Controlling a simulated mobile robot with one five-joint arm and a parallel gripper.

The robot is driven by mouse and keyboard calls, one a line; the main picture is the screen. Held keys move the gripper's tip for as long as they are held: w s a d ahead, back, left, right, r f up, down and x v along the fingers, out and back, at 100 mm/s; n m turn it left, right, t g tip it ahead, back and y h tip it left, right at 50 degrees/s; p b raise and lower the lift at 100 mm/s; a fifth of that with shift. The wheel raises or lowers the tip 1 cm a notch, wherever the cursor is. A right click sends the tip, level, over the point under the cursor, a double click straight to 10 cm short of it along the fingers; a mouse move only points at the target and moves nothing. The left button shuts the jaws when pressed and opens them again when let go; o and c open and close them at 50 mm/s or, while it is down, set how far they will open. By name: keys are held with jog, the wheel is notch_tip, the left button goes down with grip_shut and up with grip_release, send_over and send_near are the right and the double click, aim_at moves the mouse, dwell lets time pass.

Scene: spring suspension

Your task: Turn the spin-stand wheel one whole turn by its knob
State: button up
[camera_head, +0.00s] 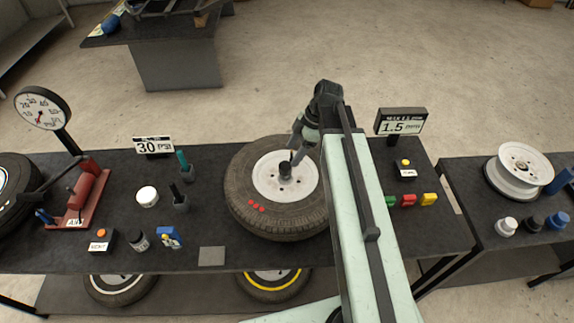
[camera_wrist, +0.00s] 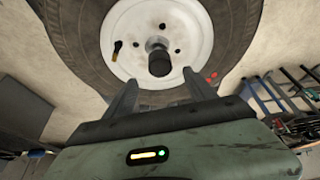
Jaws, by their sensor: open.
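The spin-stand wheel (camera_head: 262,218) is a dark tyre on a white rim (camera_head: 268,181), lying face up on the black bench. Three red dots mark its tyre. A black cylinder (camera_head: 285,168) stands near the middle of the rim; it also shows in the wrist view (camera_wrist: 159,62). I cannot tell for sure whether it is the knob or the hub. My gripper (camera_head: 295,155) hangs over the rim by this cylinder. In the wrist view my gripper (camera_wrist: 162,88) is open and empty, its fingers spread, with the cylinder past the gap between the tips.
A "30" sign (camera_head: 153,146), tools, a white-topped pot (camera_head: 147,196) and a red pump (camera_head: 82,195) stand left. A second bench is at right.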

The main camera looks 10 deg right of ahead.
aim_at(286, 165)
jog(key=b+x, duration=0.5)
jog(key=x, duration=0.2)
jog(key=shift+d+f+b, duration=0.1)
jog(key=shift+b, duration=0.25)
grip_shut()
